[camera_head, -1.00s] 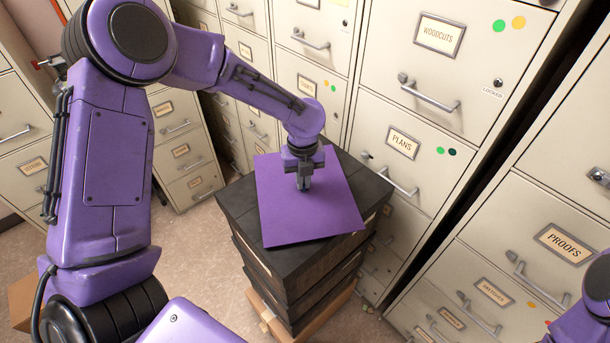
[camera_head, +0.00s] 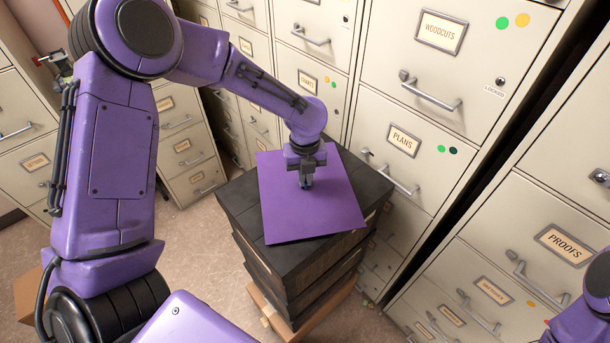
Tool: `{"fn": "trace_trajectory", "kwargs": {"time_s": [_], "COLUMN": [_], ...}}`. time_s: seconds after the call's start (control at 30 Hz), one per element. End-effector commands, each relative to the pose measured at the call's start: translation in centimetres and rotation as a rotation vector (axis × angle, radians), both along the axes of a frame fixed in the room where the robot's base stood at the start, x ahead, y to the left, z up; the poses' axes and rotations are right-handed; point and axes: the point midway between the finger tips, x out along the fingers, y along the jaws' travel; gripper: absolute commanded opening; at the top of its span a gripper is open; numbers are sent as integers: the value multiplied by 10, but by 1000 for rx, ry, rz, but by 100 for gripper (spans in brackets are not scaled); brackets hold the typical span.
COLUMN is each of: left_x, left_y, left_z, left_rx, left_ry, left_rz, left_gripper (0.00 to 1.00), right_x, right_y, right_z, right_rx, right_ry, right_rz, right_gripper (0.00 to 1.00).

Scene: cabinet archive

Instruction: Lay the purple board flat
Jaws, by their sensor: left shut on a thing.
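The purple board (camera_head: 330,213) is a thin sheet on top of a stack of dark boxes (camera_head: 243,222). It lies about level, turned slightly to the stack, with its near edge close to the stack's front edge. I cannot tell whether it touches the top box all over. My left gripper (camera_head: 306,184) points down at the board's upper middle and is shut on a part of the board there. The fingertips hide the gripped part. My right gripper is out of view; only a bit of my right arm shows at the lower right corner.
Beige filing cabinets stand close behind and to the right, with drawer handles (camera_head: 430,95) sticking out. A cardboard box (camera_head: 262,303) shows under the dark stack. Bare floor (camera_head: 190,240) lies left of the stack.

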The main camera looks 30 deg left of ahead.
Motion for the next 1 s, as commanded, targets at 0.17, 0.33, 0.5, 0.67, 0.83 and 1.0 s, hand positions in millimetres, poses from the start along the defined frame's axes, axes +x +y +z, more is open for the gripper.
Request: {"fn": "trace_trajectory", "kwargs": {"time_s": [0.17,0.33,0.5,0.67,0.83,1.0], "left_x": [0,0,0,0,0,0], "left_y": [0,0,0,0,0,0], "left_z": [-1,-6,-8,-8,-9,-8], "left_rx": [0,-1,1,0,0,0], "left_ry": [0,-1,-1,0,0,0], "left_rz": [0,0,0,0,0,0], "left_gripper": [0,0,30,37,33,33], "right_x": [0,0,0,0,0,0], "right_y": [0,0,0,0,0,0], "right_z": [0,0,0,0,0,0], "right_rx": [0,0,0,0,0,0], "right_ry": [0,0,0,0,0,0], "right_rz": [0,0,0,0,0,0], "right_gripper": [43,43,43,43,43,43]}}
